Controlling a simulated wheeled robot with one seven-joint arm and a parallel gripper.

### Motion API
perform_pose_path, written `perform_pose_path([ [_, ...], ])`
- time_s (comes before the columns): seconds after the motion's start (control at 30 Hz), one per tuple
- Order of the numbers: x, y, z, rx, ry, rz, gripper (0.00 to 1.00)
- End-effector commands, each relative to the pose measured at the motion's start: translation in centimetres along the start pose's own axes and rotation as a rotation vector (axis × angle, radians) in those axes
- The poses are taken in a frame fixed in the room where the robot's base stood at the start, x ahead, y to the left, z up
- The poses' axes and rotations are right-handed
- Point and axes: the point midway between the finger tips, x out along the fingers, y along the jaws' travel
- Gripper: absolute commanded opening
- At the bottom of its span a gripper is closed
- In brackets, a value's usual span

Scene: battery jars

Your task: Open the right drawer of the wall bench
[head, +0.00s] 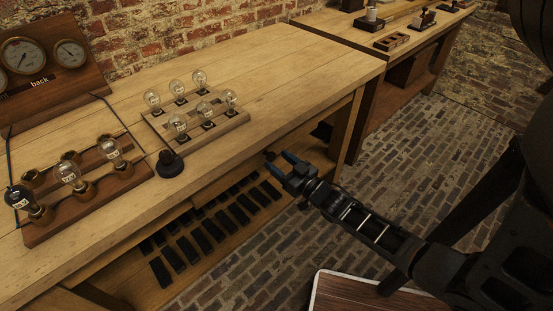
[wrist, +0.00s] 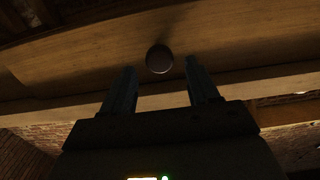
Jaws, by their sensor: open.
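The wall bench (head: 260,75) is a long pale wooden bench along the brick wall in the head view. In the wrist view a wooden drawer front (wrist: 100,50) runs across the picture with a round dark knob (wrist: 159,59) on it. My gripper (head: 280,161) is open at the bench's front edge, under the top. In the wrist view its two fingers point at the drawer front, with the knob showing between their tips. I cannot tell whether they touch it. In the head view the drawer front is mostly hidden under the bench top.
Bulb racks (head: 198,116), a gauge panel (head: 45,62) and a small black knobbed piece (head: 169,163) stand on the bench. A low shelf holds several dark blocks (head: 185,248). A second bench (head: 400,30) stands behind. A wood-topped surface (head: 350,295) is at the bottom; brick floor between is clear.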

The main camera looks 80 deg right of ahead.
Motion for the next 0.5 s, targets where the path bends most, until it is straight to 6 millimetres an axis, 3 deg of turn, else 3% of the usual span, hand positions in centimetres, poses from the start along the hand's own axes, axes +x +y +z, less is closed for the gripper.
perform_pose_path([
  [0.2, 1.7, -0.1, 0.0, 0.000, -0.001, -0.001, 0.60],
  [0.5, 1.8, 0.0, 0.0, 0.000, -0.002, 0.000, 0.57],
])
